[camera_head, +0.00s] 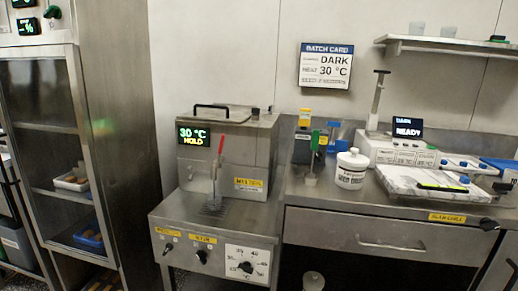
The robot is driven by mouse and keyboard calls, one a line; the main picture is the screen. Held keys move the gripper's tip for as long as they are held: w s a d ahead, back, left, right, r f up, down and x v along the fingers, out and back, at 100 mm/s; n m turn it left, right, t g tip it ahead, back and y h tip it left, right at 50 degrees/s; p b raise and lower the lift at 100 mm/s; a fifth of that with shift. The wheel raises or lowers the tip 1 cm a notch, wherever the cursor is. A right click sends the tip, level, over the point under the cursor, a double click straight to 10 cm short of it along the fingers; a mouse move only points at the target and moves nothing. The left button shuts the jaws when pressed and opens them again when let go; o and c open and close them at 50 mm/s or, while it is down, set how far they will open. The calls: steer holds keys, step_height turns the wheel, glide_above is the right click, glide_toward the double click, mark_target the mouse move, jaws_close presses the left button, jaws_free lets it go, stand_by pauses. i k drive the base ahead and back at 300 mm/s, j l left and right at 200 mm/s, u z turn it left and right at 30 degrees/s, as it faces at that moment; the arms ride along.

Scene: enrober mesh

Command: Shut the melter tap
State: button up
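The melter (258,150) is a steel box with a lid and black handle, left of centre on a steel stand. Its green display (193,136) reads 30 °C HOLD. The melter tap (214,172) is on its front, with a red lever (221,145) standing nearly upright, tilted slightly. A small dark grate (214,206) lies below the tap. My gripper is not in view.
The stand's front panel (210,252) has small switches and a white dial (247,265). A white tub (351,168) and a green-handled tool (313,155) stand right of the melter. A glass-doored steel cabinet (118,120) stands left. A batch card (326,65) on the wall reads DARK, 30 °C.

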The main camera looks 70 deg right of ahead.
mark_target(222, 138)
steer(key=i+l+z, duration=0.1)
steer(key=z, duration=0.3)
steer(key=i+l+z, duration=0.1)
steer(key=z, duration=0.25)
steer(key=i+z, duration=0.1)
steer(key=z, duration=0.3)
steer(key=i+z, duration=0.15)
steer(key=z, duration=0.25)
steer(key=i, duration=0.2)
